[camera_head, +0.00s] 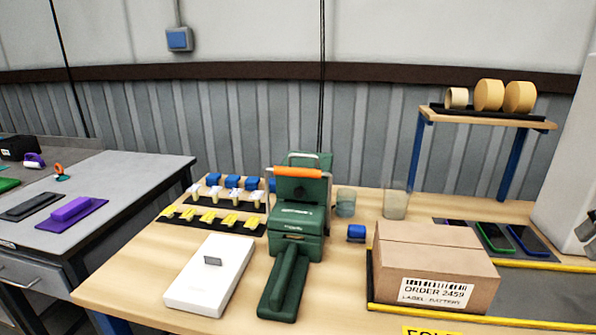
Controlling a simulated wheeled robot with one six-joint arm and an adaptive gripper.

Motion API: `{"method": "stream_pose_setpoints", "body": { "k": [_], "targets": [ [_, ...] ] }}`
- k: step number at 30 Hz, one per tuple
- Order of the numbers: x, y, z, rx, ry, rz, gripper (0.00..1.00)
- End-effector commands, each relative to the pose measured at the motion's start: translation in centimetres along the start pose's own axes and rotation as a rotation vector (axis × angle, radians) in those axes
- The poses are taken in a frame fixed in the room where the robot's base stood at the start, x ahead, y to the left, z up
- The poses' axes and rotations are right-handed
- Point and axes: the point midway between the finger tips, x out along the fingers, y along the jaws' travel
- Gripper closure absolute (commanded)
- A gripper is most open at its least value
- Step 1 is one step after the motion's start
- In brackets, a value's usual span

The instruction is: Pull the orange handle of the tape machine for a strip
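The green tape machine (298,215) stands upright near the middle of the wooden table. Its orange handle (298,173) is a horizontal bar across the top, held between metal side arms. A long green lever or arm (285,283) slopes down from the machine's front toward the near table edge. I see no strip of tape sticking out of the machine. My gripper is not in this view.
A white box (210,278) lies left of the machine, with several small yellow, white and blue items behind it. A carton (435,268) labelled "ORDER 2459" sits to the right. Two clear cups (396,205) and a blue block (356,232) stand between. Tape rolls (489,95) rest on a shelf.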

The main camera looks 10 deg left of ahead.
Motion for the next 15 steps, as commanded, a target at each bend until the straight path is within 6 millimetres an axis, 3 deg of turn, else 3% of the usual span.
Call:
{"method": "stream_pose_setpoints", "body": {
  "k": [1, 3, 8, 11, 15],
  "targets": [
    [0.0, -0.1, 0.0, -0.005, 0.0, -0.002, 0.89],
    [0.1, -0.5, -0.1, -0.024, -0.002, -0.01, 1.0],
    [2.1, -3.2, -0.7, -0.143, -0.086, -0.049, 1.0],
    [3.4, -6.4, -2.6, -0.27, -0.152, -0.077, 1.0],
    [4.7, -11.9, -6.8, -0.463, -0.206, -0.081, 1.0]
  ]
}}
